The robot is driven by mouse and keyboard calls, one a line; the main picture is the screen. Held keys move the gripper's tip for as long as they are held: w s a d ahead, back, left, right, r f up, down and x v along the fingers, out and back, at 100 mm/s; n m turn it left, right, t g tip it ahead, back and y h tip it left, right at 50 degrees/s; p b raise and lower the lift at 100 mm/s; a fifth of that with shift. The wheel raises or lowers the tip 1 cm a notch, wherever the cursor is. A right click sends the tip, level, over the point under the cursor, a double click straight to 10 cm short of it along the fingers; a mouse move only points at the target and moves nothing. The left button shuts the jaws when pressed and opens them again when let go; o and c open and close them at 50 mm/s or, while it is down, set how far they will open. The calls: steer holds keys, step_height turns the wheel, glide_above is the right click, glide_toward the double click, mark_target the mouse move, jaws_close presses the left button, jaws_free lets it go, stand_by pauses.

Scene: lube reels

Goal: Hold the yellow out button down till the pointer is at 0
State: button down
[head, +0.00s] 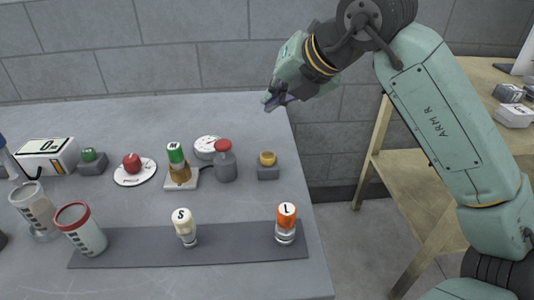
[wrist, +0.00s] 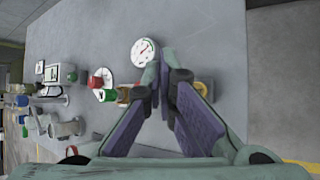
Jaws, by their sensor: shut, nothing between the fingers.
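The yellow button (head: 267,158) sits on a small dark grey box at the right of the bench. In the wrist view the yellow button (wrist: 203,88) is partly hidden behind the right finger. My gripper (head: 274,98) is shut and empty, in the air above the bench's back right edge, apart from the button. Its fingers (wrist: 168,76) also show in the wrist view.
Bottles S (head: 184,226) and L (head: 286,222) stand on a dark mat in front. Bench surface around the yellow button is clear.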

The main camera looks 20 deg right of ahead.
steer(key=b, duration=0.5)
glide_above(272, 154)
step_height(272, 154, down, 8)
steer(key=shift+f+b, duration=0.4)
steer(key=shift+f, duration=0.15)
stand_by(0.9)
steer(key=shift+f+b, duration=0.25)
steer(key=shift+b, duration=0.25)
steer(key=shift+f+b, duration=0.5)
steer(key=shift+b, duration=0.05)
stand_by(0.4)
steer(key=shift+r, duration=0.1)
stand_by(2.6)
steer(key=shift+r+p, duration=0.5)
steer(key=shift+r, duration=0.35)
steer(key=shift+r, duration=0.1)
steer(key=shift+r+p, duration=1.5)
steer(key=shift+r, duration=0.9)
